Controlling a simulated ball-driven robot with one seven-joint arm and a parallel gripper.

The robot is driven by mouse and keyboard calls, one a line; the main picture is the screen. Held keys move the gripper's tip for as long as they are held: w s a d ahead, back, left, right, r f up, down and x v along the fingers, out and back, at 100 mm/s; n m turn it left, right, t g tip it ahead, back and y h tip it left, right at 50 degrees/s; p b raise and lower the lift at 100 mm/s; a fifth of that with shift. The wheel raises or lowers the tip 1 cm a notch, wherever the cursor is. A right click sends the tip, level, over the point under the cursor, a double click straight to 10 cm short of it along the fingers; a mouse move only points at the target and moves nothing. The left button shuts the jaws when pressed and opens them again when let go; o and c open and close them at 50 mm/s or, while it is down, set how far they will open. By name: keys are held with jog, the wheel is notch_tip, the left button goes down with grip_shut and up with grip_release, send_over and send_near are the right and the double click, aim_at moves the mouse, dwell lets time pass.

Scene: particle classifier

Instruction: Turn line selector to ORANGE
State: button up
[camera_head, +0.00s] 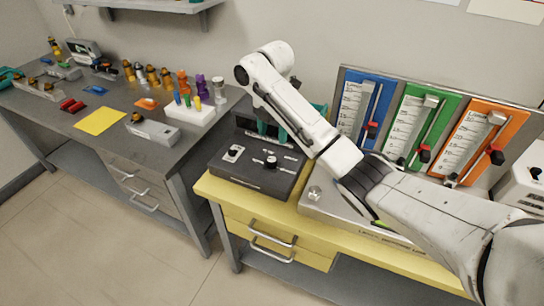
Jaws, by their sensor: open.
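A low silver box (326,208) lies on the yellow bench, in front of blue, green and orange panels, with the orange panel (487,130) at the right. A small metal knob (315,193) shows at its left end. The lettering on its front is too small to read, and my arm covers much of its top, so I cannot tell where any selector points. My arm comes in from the lower right, across the silver box, and bends up to the left.
A dark control box (252,170) with knobs stands left of the silver box. The blue panel (368,107) and green panel (424,120) carry red-and-black-handled levers. A white device (527,181) stands at the right. A grey bench (68,130) with bottles stands at the left.

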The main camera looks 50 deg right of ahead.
aim_at(272, 159)
notch_tip(272, 159, down, 10)
jog(key=shift+a+f+b, duration=0.1)
jog(key=shift+f+b, duration=0.15)
jog(key=shift+b, duration=0.65)
jog(key=shift+c, duration=0.2)
jog(key=c, duration=1)
